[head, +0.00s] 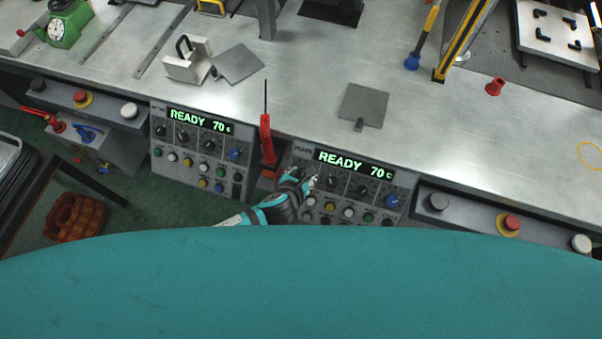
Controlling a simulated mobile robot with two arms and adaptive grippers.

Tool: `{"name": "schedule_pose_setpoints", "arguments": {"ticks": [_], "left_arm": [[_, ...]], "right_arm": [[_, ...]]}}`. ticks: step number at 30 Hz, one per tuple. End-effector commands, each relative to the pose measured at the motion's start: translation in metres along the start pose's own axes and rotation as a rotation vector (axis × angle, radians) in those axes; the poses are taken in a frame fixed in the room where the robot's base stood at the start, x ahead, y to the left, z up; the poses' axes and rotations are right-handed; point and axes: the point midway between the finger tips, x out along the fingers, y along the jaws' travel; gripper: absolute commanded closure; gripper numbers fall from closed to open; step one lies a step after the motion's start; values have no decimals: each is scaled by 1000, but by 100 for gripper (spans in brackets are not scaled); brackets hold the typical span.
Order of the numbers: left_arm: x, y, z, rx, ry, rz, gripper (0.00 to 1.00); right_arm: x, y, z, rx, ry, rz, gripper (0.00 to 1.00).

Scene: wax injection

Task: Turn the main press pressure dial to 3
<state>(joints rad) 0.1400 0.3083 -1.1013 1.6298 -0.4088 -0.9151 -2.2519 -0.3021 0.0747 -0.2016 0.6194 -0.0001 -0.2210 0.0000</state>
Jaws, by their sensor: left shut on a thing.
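A right control panel (352,212) on the bench front has a lit display (354,165) reading "READY 70 c". Below the display is a row of dials, with a black dial (335,182), another black dial (362,191) and a blue dial (392,201). My left gripper (310,181) is at the left end of this row, shut on the leftmost dial, which its fingers mostly hide. The dial's pointer and scale are too small and covered to read. My right gripper is not in view.
A similar left panel (203,150) also reads "READY 70 c". A red-handled tool (267,140) stands upright between the panels, close to my left gripper. A grey plate (363,104) lies on the metal bench (310,90).

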Motion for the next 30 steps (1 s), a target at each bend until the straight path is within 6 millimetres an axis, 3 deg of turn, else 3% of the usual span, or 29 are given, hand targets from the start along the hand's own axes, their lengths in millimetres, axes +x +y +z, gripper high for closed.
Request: {"name": "schedule_pose_setpoints", "arguments": {"ticks": [3,14,30], "left_arm": [[0,0,0,0,0,0,100],[-1,0,1,-68,1,-6,100],[-2,1,0,-516,2,-41,100]], "right_arm": [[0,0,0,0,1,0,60],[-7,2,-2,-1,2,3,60],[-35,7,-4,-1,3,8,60]]}}
